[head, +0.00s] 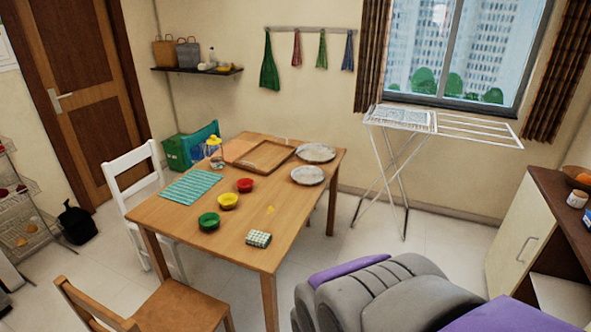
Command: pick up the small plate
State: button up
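Two pale grey plates lie flat at the right end of the wooden table (259,215). The nearer plate (308,175) looks smaller than the farther plate (316,152), though it is closer to me, so it appears to be the small plate. The two plates lie close together, and nothing rests on either one that I can make out. My gripper is not in view.
On the table are a wooden tray (258,156), teal mat (192,187), green (209,221), yellow (228,201) and red (245,185) bowls, and a checked item (258,239). Chairs stand left (142,197) and front (172,303). A drying rack (402,122) stands right; floor between is clear.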

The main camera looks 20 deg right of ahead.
aim_at(305, 175)
jog(key=i+l+z, duration=0.15)
jog(key=z, duration=0.55)
jog(key=i+z, duration=0.3)
jog(key=i, duration=0.45)
jog(key=i+j+z, duration=0.1)
jog(key=i+z, duration=0.25)
jog(key=i, duration=0.45)
jog(key=i+j, duration=0.1)
jog(key=i, duration=0.55)
